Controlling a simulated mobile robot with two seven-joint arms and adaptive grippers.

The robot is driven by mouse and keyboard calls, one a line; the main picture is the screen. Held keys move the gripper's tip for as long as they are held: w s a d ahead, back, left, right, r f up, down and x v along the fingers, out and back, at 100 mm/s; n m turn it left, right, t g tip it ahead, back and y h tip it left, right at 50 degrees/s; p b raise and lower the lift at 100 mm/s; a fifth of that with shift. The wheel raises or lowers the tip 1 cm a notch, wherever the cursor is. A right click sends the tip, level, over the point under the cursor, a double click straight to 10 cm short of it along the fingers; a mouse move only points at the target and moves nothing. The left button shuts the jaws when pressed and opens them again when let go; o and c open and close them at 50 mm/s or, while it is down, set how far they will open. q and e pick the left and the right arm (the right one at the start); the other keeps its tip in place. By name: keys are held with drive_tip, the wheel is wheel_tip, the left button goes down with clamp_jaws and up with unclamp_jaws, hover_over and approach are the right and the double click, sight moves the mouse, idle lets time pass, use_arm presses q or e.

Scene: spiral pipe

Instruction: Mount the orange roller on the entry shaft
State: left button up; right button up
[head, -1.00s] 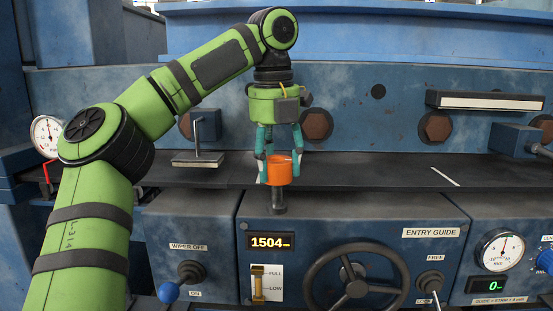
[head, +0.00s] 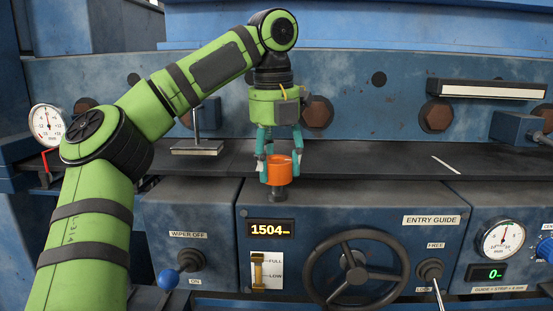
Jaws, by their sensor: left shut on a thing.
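The orange roller (head: 279,170) is upright in the fingers of my left gripper (head: 279,162), near the middle of the head view. The gripper points straight down and its teal fingers are shut on the roller from both sides. The dark entry shaft (head: 278,193) shows as a short stub directly below the roller, at the front edge of the dark ledge. The roller lines up with the shaft in the picture. I cannot tell whether the shaft's top is inside the roller or hidden behind it. My right gripper is not in view.
A small stand (head: 197,147) is on the ledge left of my gripper. The ledge (head: 370,160) to the right is mostly clear.

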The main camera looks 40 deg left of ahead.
use_arm(q)
drive_tip(key=shift+f, duration=0.45)
drive_tip(key=o, duration=1.4)
drive_tip(key=shift+s+d+r, duration=0.1)
drive_tip(key=shift+s+r, duration=0.05)
drive_tip(key=shift+r, duration=1.7)
drive_tip(key=shift+s+d+r, duration=0.1)
drive_tip(key=shift+s+r, duration=0.05)
drive_tip(key=shift+r, duration=1.7)
